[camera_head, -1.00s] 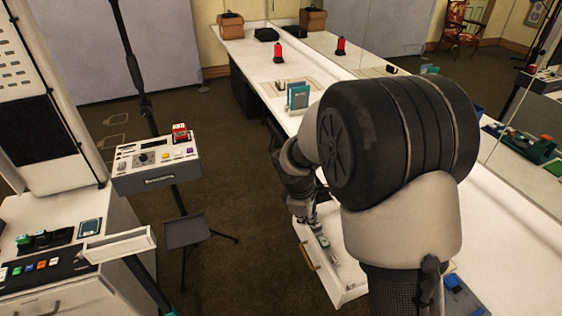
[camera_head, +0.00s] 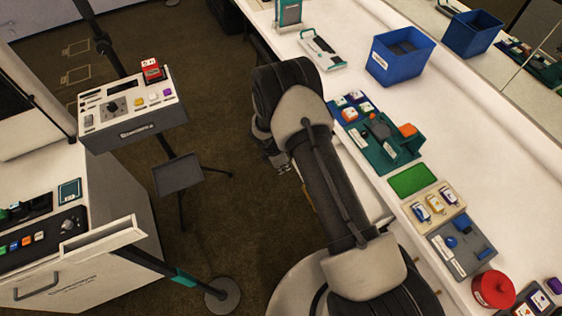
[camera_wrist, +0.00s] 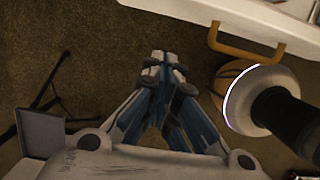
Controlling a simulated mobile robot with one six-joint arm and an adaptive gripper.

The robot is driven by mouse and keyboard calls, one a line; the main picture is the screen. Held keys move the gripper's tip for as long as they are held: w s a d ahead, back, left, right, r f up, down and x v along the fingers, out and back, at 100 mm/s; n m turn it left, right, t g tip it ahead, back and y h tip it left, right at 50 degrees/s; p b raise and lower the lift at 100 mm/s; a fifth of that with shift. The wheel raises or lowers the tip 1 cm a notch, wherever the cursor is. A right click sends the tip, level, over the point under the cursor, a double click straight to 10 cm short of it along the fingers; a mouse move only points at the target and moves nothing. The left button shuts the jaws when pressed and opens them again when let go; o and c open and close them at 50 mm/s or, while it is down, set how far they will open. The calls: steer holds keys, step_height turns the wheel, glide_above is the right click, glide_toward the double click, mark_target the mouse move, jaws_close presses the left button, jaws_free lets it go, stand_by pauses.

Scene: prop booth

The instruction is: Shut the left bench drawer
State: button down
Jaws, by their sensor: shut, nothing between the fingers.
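The white bench drawer (camera_wrist: 285,22) sticks out at the top of the wrist view, with a tan bar handle (camera_wrist: 246,46) on its front. In the head view my arm hides most of the drawer; a pale strip of it (camera_head: 372,203) shows to the right of my arm. My gripper (camera_wrist: 163,62) is shut and empty. It is out over the floor in front of the drawer, to the left of the handle and apart from it. In the head view my gripper (camera_head: 284,168) is partly hidden by my arm.
The white bench (camera_head: 480,130) carries a blue bin (camera_head: 400,57), a green tray (camera_head: 405,150), a red round container (camera_head: 492,289) and small parts. A console on a stand (camera_head: 133,112) and a white cabinet (camera_head: 85,275) are at left. Dark carpet (camera_head: 235,210) lies open between.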

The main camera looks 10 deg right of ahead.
steer(key=shift+w+d+f+b, duration=0.25)
steer(key=shift+d+f, duration=0.3)
steer(key=shift+d, duration=0.2)
steer(key=shift+w+d+f+b, duration=0.1)
steer(key=shift+w+d+f, duration=0.2)
steer(key=shift+d+f, duration=0.4)
steer(key=shift+w+d+f+b, duration=0.25)
steer(key=shift+d+f, duration=0.2)
steer(key=shift+d, duration=0.4)
steer(key=w+d+b, duration=0.1)
steer(key=d, duration=0.4)
steer(key=w+d+b, duration=0.1)
steer(key=w+d, duration=0.1)
steer(key=d, duration=0.3)
steer(key=w+d+b, duration=0.1)
steer(key=w+d, duration=0.1)
steer(key=d, duration=0.3)
steer(key=shift+d, duration=0.25)
